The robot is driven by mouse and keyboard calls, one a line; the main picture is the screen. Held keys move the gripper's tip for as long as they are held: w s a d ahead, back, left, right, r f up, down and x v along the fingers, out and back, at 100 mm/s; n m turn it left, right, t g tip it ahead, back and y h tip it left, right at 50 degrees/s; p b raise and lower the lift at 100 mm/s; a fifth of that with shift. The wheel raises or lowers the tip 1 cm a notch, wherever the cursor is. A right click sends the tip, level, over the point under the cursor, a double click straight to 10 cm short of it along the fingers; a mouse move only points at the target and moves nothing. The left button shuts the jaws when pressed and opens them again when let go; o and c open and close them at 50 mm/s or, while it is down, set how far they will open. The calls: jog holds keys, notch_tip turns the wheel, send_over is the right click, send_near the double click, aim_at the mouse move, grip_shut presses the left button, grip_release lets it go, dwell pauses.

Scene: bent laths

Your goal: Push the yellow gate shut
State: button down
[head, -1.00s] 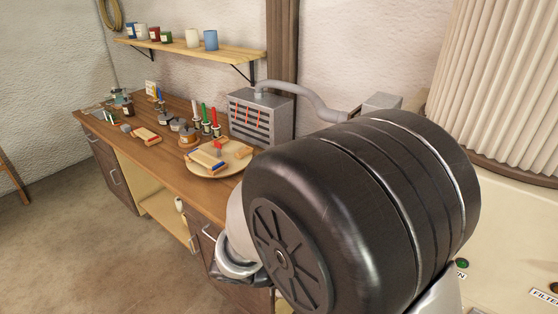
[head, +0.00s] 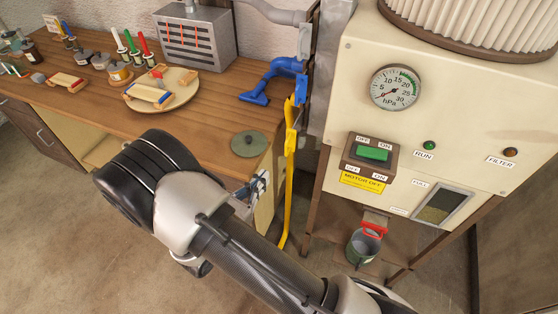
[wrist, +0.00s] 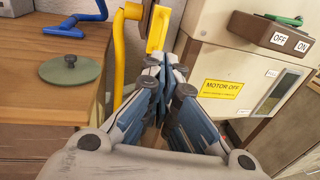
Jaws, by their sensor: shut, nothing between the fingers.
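The yellow gate (head: 291,112) shows in the head view as a narrow upright plate at the duct beside the cream machine. In the wrist view a yellow plate (wrist: 157,30) stands just beyond my fingertips, joined at its left to a yellow pipe (wrist: 118,60) that runs down. How far the gate is pushed in I cannot tell. My gripper (wrist: 165,70) is shut and empty, pointing toward the plate. I cannot tell whether it touches. In the head view my gripper (head: 260,186) is below and left of the gate, by the bench end.
The wooden bench (head: 205,125) carries a blue hose fitting (head: 270,80) and a green round lid (head: 249,144). The cream machine (head: 450,130) with its switch box (head: 372,152) stands close to the right. A green bucket (head: 362,245) sits beneath it.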

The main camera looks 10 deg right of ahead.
jog(key=b+x, duration=0.1)
jog(key=x, duration=0.8)
jog(key=shift+b, duration=0.3)
jog(key=shift+d+f, duration=0.1)
jog(key=x, duration=0.5)
jog(key=w+a+x, duration=0.1)
jog(key=x, duration=0.1)
jog(key=shift+w+d+b, duration=0.2)
jog(key=shift+w+b, duration=0.1)
jog(key=shift+b, duration=0.05)
jog(key=shift+a, duration=0.2)
jog(key=p+v, duration=0.1)
jog(key=v, duration=1.2)
jog(key=shift+s+a+p, duration=0.2)
jog(key=shift+s+p, duration=0.2)
